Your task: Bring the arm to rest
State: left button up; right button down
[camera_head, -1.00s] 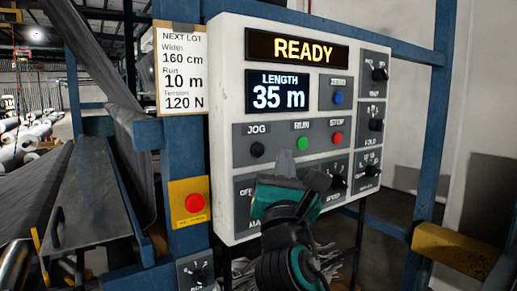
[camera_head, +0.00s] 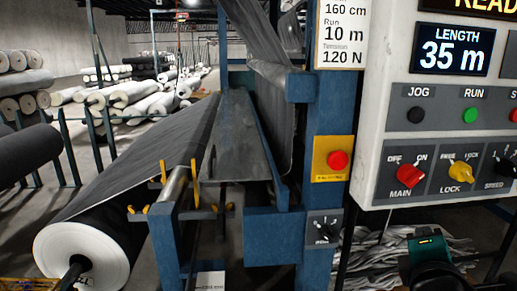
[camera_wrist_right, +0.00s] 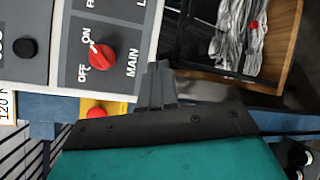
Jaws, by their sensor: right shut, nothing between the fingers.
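My right gripper (camera_head: 428,241), teal and black, is low at the bottom right of the head view, below the control panel (camera_head: 378,110). In the right wrist view its grey fingers (camera_wrist_right: 157,84) are together with nothing between them. They appear near the panel's lower edge, beside the MAIN section; I cannot tell the exact gap. The red MAIN knob (camera_head: 405,178) also shows in the right wrist view (camera_wrist_right: 101,57), its handle slanting toward ON. My left gripper is not in view.
A red button on a yellow plate (camera_head: 337,160) is on the blue frame left of the panel. A large grey roll (camera_head: 85,250) stands at the lower left, its sheet rising toward the machine. Tangled pale strips (camera_head: 380,250) lie below the panel.

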jog(key=s+a+f+m+g+y, duration=0.3)
jog(key=s+f+m+g, duration=0.15)
jog(key=s+f, duration=0.3)
jog(key=s+a+f+m+g+y, duration=0.2)
jog(key=s+a+f+m+g, duration=0.1)
jog(key=s+f+m, duration=0.4)
jog(key=s+a+f+m+g+y, duration=0.3)
jog(key=s+f+m, duration=0.2)
jog(key=s+f, duration=0.3)
jog(key=w+a+f+n+t+y, duration=0.1)
jog(key=w+a+f+t, duration=0.1)
jog(key=w+f+t, duration=0.4)
notch_tip(320, 180, down, 3)
jog(key=shift+w+a+f+t, duration=0.2)
jog(key=shift+w+t, duration=0.15)
jog(key=shift+w, duration=0.85)
